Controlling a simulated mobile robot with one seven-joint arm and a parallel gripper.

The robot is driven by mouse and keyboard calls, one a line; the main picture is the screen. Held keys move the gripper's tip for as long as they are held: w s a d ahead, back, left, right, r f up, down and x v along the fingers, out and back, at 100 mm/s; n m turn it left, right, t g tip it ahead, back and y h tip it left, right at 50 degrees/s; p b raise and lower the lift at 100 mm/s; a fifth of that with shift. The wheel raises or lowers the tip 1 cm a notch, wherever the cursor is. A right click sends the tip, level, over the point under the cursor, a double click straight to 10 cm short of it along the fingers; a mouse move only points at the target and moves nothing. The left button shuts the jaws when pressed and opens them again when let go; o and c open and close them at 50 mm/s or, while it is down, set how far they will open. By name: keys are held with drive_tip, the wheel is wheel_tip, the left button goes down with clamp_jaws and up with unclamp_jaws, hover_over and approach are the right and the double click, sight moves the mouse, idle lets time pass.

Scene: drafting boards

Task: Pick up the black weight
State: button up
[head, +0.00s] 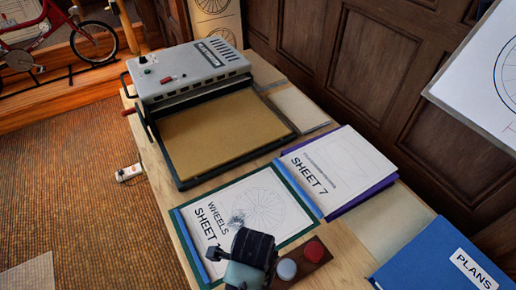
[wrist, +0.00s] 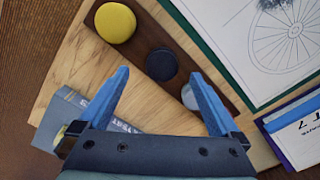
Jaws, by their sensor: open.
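The black weight (wrist: 161,65) is a round dark disc on a brown wooden strip (wrist: 140,48), seen in the wrist view. My gripper (wrist: 158,76) is open, with blue fingers. The black weight appears between and just beyond its fingertips, with a gap on both sides; I cannot tell how far above it the fingers are. In the head view my gripper (head: 250,255) hides the black weight.
A yellow disc (wrist: 115,22) and a pale grey-blue disc (wrist: 188,97), partly behind the right finger, flank the black weight. Sheets, a blue plans folder (head: 425,260) and a grey machine (head: 190,70) crowd the table.

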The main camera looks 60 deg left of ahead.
drive_tip(key=f, duration=0.5)
drive_tip(key=shift+w+d+f, duration=0.15)
drive_tip(key=shift+w+f, duration=0.15)
drive_tip(key=shift+f, duration=0.05)
drive_tip(key=shift+r, duration=0.1)
clamp_jaws()
